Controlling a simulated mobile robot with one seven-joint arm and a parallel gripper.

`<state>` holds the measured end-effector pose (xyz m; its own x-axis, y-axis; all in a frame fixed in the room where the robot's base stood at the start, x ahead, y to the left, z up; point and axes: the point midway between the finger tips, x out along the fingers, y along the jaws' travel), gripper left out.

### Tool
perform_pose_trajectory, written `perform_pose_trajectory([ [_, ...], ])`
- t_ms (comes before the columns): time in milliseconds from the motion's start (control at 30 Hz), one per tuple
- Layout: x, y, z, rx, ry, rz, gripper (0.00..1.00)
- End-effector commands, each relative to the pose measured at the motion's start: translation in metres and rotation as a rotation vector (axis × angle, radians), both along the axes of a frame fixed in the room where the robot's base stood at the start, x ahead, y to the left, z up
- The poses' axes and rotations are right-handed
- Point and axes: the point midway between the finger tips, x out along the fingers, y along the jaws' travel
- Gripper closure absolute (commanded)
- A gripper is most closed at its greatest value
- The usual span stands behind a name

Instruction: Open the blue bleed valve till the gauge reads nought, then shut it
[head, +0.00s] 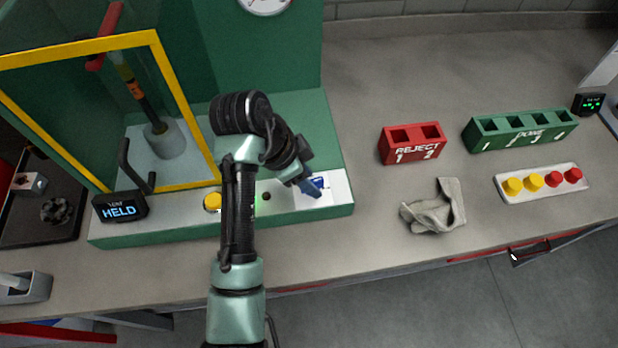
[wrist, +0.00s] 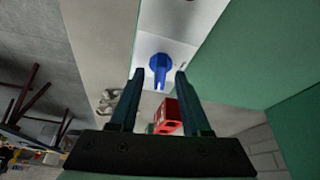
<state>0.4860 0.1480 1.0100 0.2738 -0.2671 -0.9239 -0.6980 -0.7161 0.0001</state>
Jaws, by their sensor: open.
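The blue bleed valve (wrist: 160,68) shows in the wrist view as a round knob with a lever pointing down the picture, on a white panel. In the head view the valve is mostly hidden by my gripper (head: 309,186), at the right end of the white strip. My gripper (wrist: 159,76) is open, with one finger to each side of the lever; I cannot tell whether either touches it. The gauge (head: 264,4) is cut off by the top edge of the head view; its dial is only partly seen and I cannot read its value.
A yellow-framed guard (head: 160,85) stands left of my arm. A display (head: 120,207) reads HELD. A yellow button (head: 212,202) is on the strip. To the right are a red reject rack (head: 413,152), a green done rack (head: 520,140), a grey cloth (head: 436,210) and a tray (head: 541,190).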

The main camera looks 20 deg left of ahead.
Motion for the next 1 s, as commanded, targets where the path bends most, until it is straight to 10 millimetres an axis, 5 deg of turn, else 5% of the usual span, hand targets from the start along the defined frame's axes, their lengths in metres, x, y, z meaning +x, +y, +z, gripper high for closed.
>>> perform_pose_trajectory([
  [367,0.0014,-0.0018,-0.0054,0.0,0.0,-0.001,0.54],
  [633,0.0013,-0.0016,-0.005,0.0,0.0,0.0,1.0],
  [1000,0.0012,-0.0019,-0.0044,0.0,0.0,0.009,1.0],
])
